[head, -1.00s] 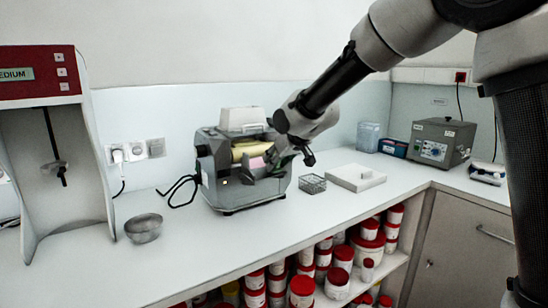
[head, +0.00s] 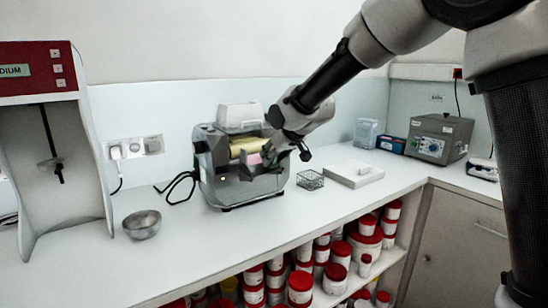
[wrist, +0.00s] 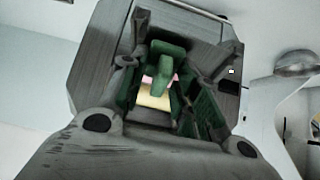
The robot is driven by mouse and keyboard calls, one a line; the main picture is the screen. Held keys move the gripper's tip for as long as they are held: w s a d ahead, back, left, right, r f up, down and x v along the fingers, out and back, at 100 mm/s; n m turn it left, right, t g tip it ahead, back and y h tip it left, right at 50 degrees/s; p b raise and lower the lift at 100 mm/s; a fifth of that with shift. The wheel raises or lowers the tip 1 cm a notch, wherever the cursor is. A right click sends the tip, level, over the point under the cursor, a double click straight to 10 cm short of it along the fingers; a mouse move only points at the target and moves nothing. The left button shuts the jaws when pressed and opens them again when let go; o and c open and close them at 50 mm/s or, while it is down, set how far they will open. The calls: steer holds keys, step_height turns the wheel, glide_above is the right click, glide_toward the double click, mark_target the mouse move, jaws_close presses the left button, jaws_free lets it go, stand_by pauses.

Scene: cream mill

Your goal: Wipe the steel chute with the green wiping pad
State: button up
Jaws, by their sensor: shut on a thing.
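The grey steel mill (head: 222,165) stands on the counter. My gripper (wrist: 165,72) is at its front right side, close over the chute (head: 262,186), which is partly hidden by the gripper in the head view. In the wrist view my gripper is shut on the green wiping pad (wrist: 160,66), whose grip shows between the fingers. A yellow surface (wrist: 153,97) and a pink patch lie beyond it inside the mill. I cannot tell whether the pad touches the chute.
A wire basket (head: 310,180) and a white slab (head: 354,174) lie to the right. Red-lidded tubs (head: 300,284) fill the shelf below.

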steer(key=shift+w+a+r, duration=0.4)
steer(key=shift+w+a, duration=0.1)
steer(key=shift+w, duration=0.25)
steer(key=shift+w+a+r, duration=0.4)
steer(key=shift+w+a, duration=0.1)
steer(key=shift+w, duration=0.25)
steer(key=shift+s+d+f, duration=0.25)
steer(key=shift+s+d, duration=0.05)
steer(key=shift+s, duration=0.2)
steer(key=shift+s+d+f, duration=0.2)
steer(key=shift+s+d, duration=0.1)
steer(key=shift+s, duration=0.15)
steer(key=shift+s+d+f, duration=0.6)
steer(key=shift+s+f, duration=0.05)
steer(key=shift+s, duration=0.2)
steer(key=shift+s+d+r, duration=0.1)
steer(key=shift+s+r, duration=0.05)
steer(key=shift+r, duration=1.15)
steer(key=shift+s+d+r, duration=0.1)
steer(key=shift+s+r, duration=0.1)
steer(key=shift+r, duration=1.15)
steer(key=shift+s+d+r, duration=0.1)
steer(key=shift+s+r, duration=0.05)
steer(key=shift+r, duration=1.15)
